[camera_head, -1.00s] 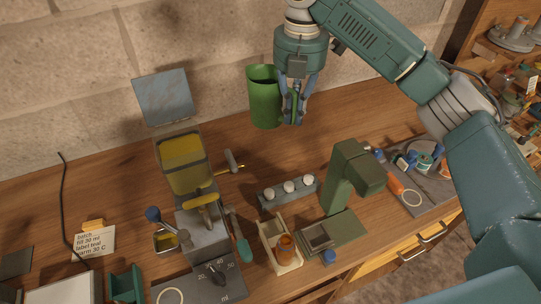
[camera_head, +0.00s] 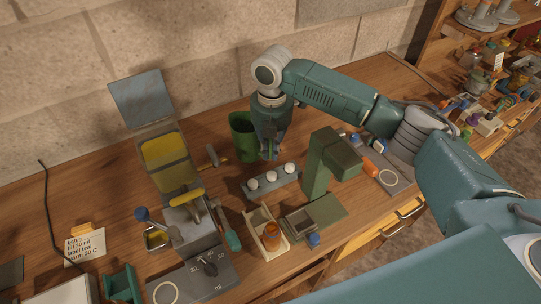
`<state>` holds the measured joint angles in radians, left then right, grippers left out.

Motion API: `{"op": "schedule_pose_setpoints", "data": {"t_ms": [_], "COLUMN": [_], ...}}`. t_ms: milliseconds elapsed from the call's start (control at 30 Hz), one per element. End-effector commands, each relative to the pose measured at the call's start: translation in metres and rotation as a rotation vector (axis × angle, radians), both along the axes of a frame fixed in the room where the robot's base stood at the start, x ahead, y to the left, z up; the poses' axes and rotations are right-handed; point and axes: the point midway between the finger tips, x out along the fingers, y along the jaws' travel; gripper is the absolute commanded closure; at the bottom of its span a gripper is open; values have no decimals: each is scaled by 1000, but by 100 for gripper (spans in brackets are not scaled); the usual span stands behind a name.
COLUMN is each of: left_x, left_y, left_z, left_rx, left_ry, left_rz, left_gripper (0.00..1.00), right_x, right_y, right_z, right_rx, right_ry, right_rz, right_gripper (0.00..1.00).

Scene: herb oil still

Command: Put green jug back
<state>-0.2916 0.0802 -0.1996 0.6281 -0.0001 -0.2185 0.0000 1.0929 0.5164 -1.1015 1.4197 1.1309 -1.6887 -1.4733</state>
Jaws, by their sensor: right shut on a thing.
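The green jug (camera_head: 243,140) is at the back of the wooden bench, behind the grey block with white knobs. It is upright. My right gripper (camera_head: 270,154) points down at the jug's right side and is shut on it, at what looks like its handle; the fingers hide the grip. I cannot tell whether the jug's base touches the bench or hangs just above it. My left gripper is not in view.
The still with its yellow tank (camera_head: 166,162) stands left of the jug. The grey block (camera_head: 272,184), a green stand (camera_head: 318,165) and a wooden holder with an amber bottle (camera_head: 270,236) are in front. Bare bench (camera_head: 85,180) shows at left.

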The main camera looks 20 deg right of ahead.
Motion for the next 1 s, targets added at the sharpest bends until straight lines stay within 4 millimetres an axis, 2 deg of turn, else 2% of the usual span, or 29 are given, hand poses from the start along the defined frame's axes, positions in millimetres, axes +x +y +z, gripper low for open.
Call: {"op": "schedule_pose_setpoints", "data": {"t_ms": [200, 600, 633, 700, 733, 1000], "left_x": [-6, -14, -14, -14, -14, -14], "left_y": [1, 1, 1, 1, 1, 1], "left_z": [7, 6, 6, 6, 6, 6], "left_rx": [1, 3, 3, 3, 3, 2], "left_ry": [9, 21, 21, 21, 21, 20], "left_rz": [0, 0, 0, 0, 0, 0], "left_gripper": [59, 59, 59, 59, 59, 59], "right_x": [0, 0, -1, -1, -1, -1], "right_y": [0, 0, 0, 0, 0, 0], "right_z": [-28, -34, -36, -35, -35, -35], "right_rx": [0, 1, 0, 0, 0, 0], "right_ry": [1, 1, 2, 2, 2, 2], "right_rz": [0, 1, 1, 1, 1, 1], "right_gripper": [100, 100, 87, 74, 70, 70]}}
